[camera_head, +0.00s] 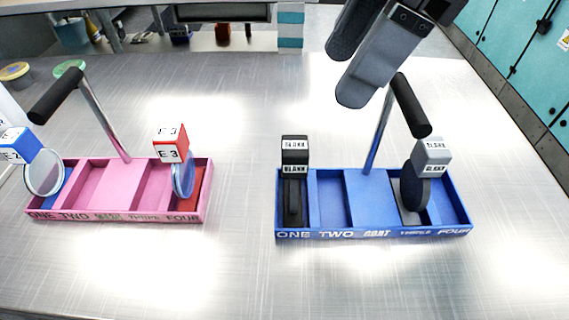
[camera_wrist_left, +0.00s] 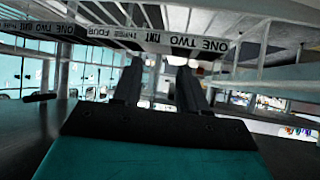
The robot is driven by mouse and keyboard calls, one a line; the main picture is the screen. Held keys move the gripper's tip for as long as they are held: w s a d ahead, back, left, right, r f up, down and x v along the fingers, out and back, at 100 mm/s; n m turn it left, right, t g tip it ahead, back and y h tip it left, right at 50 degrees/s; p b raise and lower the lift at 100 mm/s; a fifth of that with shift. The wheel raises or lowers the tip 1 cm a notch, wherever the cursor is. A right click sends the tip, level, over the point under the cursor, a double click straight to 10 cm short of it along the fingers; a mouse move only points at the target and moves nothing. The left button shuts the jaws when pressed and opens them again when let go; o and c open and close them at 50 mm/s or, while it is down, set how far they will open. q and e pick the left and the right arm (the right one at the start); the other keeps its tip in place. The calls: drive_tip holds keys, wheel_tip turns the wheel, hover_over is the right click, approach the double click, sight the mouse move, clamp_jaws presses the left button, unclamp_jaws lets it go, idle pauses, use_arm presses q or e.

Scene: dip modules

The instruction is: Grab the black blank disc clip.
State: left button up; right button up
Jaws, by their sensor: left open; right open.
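The black blank disc clip (camera_head: 294,190) stands in the left-end compartment, above the word ONE, of the blue tray (camera_head: 345,234). Its black top block carries white BLANK labels. A grey block labelled BLANK (camera_head: 432,157) with a dark disc (camera_head: 415,188) stands toward the right end of the same tray. My right gripper (camera_head: 346,78) is open and empty, above and behind the blue tray, up and right of the black clip. My left gripper (camera_wrist_left: 158,92) shows only in the left wrist view, open, with nothing seen between its fingers.
A pink tray (camera_head: 120,215) to the left holds a red-and-white E3 clip (camera_head: 171,145) and a blue-and-white E2 clip (camera_head: 18,146). Both trays have upright handles with black grips. Bare metal table (camera_head: 240,270) lies in front and between them.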

sight(298, 145)
drive_tip(key=x, duration=1.2)
drive_tip(key=shift+s+a+b, duration=0.2)
drive_tip(key=shift+s+b, duration=0.15)
drive_tip(key=shift+b, duration=0.05)
clamp_jaws()
